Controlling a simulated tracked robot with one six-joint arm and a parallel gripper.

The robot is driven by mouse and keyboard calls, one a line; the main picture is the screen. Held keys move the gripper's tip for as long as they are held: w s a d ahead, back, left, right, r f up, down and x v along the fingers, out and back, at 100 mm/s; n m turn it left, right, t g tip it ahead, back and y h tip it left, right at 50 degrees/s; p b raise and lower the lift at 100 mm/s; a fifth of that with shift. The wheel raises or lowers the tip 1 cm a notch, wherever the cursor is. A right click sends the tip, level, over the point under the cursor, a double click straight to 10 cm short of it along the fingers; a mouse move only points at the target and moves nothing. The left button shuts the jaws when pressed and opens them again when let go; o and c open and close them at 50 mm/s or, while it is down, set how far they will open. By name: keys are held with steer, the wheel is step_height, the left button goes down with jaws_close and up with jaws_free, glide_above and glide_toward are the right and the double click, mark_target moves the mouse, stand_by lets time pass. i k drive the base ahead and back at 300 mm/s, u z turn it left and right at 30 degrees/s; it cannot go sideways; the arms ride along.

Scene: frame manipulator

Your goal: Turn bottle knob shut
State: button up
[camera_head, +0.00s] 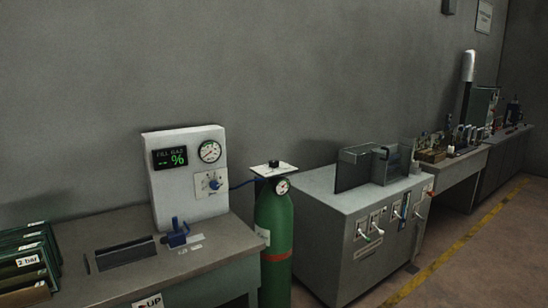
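A green gas bottle (274,237) with a red band stands upright on the floor between a bench and a grey cabinet. On its top is a pale square plate (272,169) with a small dark knob (273,163) at its middle. A round gauge (282,186) sits at the bottle's neck, and a blue hose (243,184) runs from there to the white panel (187,177). The panel has a dial gauge, a green-lit display and a blue knob (214,184). I cannot tell whether the bottle knob is open or shut. My gripper is not in view.
The left bench (215,257) carries a blue fixture (178,233), a dark slot and a rack of green cases (27,262). The grey cabinet (345,226) with levers stands close right of the bottle. Open floor (475,258) with a yellow line lies at the right.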

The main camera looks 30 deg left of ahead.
mark_target(273, 163)
steer(key=u, duration=0.2)
steer(key=i, duration=1.75)
steer(key=u, duration=0.85)
steer(key=i, duration=0.65)
steer(key=u, duration=1)
steer(key=i, duration=0.85)
steer(key=u, duration=0.5)
